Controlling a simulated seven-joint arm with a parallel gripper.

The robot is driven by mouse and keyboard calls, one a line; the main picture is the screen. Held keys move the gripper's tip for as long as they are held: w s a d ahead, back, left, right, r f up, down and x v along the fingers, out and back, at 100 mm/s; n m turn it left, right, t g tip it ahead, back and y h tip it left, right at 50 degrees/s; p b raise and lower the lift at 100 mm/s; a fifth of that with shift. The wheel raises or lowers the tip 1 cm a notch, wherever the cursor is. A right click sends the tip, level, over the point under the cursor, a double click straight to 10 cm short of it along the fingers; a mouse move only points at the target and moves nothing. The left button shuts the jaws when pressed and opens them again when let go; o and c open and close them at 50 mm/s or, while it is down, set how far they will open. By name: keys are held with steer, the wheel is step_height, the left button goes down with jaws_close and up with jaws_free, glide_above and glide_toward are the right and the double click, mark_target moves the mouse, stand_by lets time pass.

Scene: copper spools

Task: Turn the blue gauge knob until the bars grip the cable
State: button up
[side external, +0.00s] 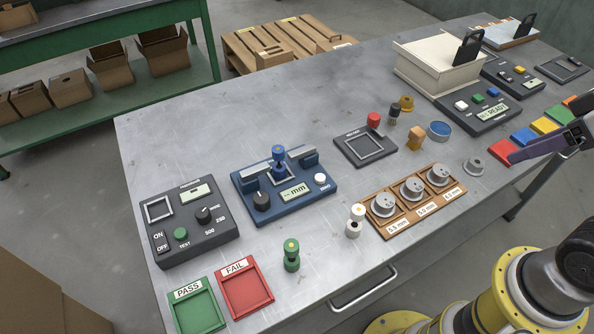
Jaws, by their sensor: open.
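The blue gauge (325,191) sits on the metal bench, left of the middle. It has a black knob (262,201) at its front left, a white button (320,179) and a display (295,192) reading "mm" after dashes. No separate cable can be made out. My gripper (512,156) is at the right edge, partly cut off, above the coloured blocks. It is open, far from the gauge, with nothing seen in it.
A black tester (215,234) stands left of the gauge. Green PASS (197,309) and red FAIL (247,287) trays and a green spool (291,260) are in front. A wooden rack (400,222) holds grey spools at the right. A black tray (385,154) lies behind the rack.

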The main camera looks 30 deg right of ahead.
steer(key=w+a+r+n, duration=0.3)
steer(key=w+r+n, duration=0.5)
steer(key=r+n, duration=0.25)
steer(key=w+a+r+n+g+y, duration=0.1)
steer(key=w+a+r+n+g, duration=0.15)
steer(key=w+a+n, duration=0.5)
steer(key=n+g+h, duration=0.1)
steer(key=n+g, duration=0.2)
steer(key=n, duration=0.2)
glide_above(261, 197)
step_height(261, 197, down, 18)
step_height(261, 197, down, 13)
steer(key=shift+f, duration=0.1)
